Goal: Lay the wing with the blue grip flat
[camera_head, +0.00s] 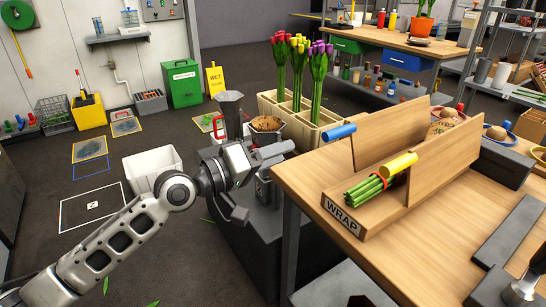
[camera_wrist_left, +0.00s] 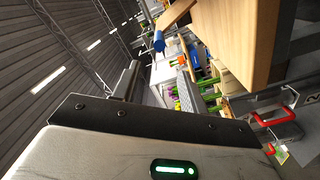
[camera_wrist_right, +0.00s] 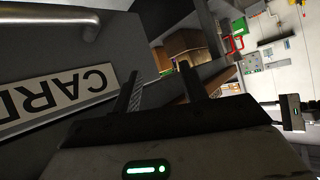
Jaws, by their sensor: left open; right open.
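The wooden wrap stand, labelled WRAP (camera_head: 342,215), is on the table. Its wing with the blue grip (camera_head: 338,132) stands raised at the back left, not flat. The wing with the yellow grip (camera_head: 398,165) also stands raised, to its right. Green stems (camera_head: 365,189) with a red band lie between them. My left gripper (camera_head: 262,182) is open and empty, left of the table edge, apart from the blue grip. The blue grip also shows in the left wrist view (camera_wrist_left: 158,41). My right gripper (camera_wrist_right: 160,88) is open and empty in the right wrist view.
A cream planter (camera_head: 290,118) with red, yellow and purple tulips stands behind my left gripper. A brown-filled pot (camera_head: 266,124) is close to that gripper. The wooden table (camera_head: 440,250) has free room in front of the stand. A CARD label (camera_wrist_right: 55,98) shows near my right gripper.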

